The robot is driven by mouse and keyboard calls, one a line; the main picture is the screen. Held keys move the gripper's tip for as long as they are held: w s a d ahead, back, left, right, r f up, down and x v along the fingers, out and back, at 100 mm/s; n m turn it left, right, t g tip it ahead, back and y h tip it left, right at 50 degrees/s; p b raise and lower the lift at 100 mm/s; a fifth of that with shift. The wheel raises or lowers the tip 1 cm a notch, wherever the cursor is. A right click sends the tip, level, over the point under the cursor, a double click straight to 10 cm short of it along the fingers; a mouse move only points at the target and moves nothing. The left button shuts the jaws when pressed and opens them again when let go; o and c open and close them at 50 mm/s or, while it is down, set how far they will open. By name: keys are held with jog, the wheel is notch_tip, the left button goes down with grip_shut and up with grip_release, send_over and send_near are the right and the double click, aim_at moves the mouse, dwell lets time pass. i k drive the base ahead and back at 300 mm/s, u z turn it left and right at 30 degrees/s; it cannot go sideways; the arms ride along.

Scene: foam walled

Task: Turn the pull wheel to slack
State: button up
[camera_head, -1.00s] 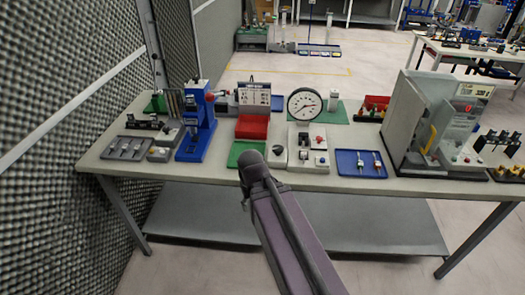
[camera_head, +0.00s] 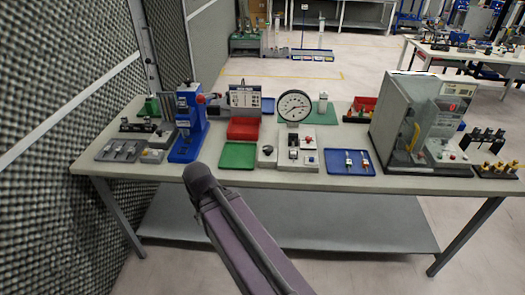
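I cannot tell for sure which part is the pull wheel. A round white dial gauge (camera_head: 294,105) stands upright at the middle of the bench, behind a pale control box (camera_head: 300,156) with small knobs. A small grey box (camera_head: 267,156) with a dark round knob sits just left of it. A blue press-like stand (camera_head: 188,120) has a side part sticking out right. My purple arm (camera_head: 243,235) rises from the bottom and ends in a dark rounded joint in front of the bench's front edge. My gripper is not visible.
The grey bench (camera_head: 225,178) also carries a green tray (camera_head: 238,155), a red bin (camera_head: 243,128), a blue tray (camera_head: 350,162) with small parts, and a large grey machine (camera_head: 413,125) at right. A textured foam wall (camera_head: 60,110) stands close on the left.

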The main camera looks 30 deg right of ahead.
aim_at(268, 150)
jog(key=u, duration=0.1)
jog(key=k, duration=0.7)
jog(key=z, duration=0.95)
jog(key=i, duration=0.5)
jog(key=u, duration=0.2)
